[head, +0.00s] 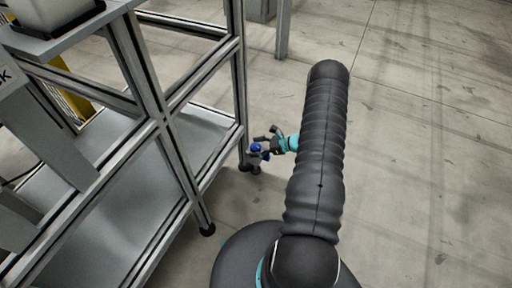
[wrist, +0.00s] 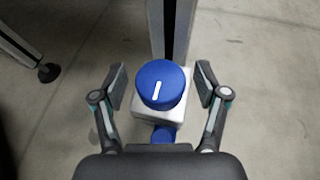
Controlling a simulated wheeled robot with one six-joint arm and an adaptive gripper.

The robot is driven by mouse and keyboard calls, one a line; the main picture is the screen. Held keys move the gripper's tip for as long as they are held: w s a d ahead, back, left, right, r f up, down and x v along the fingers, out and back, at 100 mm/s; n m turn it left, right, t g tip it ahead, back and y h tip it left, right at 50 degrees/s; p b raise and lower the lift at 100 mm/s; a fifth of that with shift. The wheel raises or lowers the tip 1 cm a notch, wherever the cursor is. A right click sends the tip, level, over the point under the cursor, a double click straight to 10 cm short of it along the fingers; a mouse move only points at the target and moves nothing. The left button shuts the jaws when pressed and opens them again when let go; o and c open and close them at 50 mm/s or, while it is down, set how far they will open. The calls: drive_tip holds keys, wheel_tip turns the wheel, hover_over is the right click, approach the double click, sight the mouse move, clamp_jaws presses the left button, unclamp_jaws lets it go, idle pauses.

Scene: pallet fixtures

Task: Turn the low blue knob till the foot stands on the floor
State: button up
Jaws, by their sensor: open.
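The low blue knob (wrist: 161,84) is a round blue cap with a white line mark, on a pale square block (wrist: 142,116) at the foot of a metal post. In the head view the knob (head: 256,148) shows small beside the frame's corner leg. My gripper (wrist: 160,84) is open, with one finger on each side of the knob and a visible gap at both sides. It also shows in the head view (head: 268,142) at the knob. Another blue part (wrist: 163,135) shows just below the block. A dark foot (head: 255,169) stands low under the corner leg; whether it touches the floor is too small to tell.
A metal frame rack (head: 165,125) with grey shelves stands at the left. Another of its legs ends in a black foot (head: 207,229). A further foot (wrist: 49,72) shows at the wrist view's left. The concrete floor (head: 430,150) at the right is clear.

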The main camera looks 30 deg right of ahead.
drive_tip(key=c, duration=1.2)
drive_tip(key=shift+o, duration=0.2)
drive_tip(key=shift+m+t, duration=0.3)
drive_tip(key=shift+t, duration=0.1)
drive_tip(key=m+t+h+b, duration=0.1)
drive_tip(key=m+t+h, duration=0.1)
drive_tip(key=m+h, duration=0.1)
drive_tip(key=shift+s+a, duration=0.1)
drive_tip(key=shift+m+t+h+b, duration=0.7)
drive_tip(key=shift+m+h+b, duration=0.05)
drive_tip(key=shift+m+h, duration=0.55)
drive_tip(key=o, duration=1.2)
drive_tip(key=shift+c, duration=0.2)
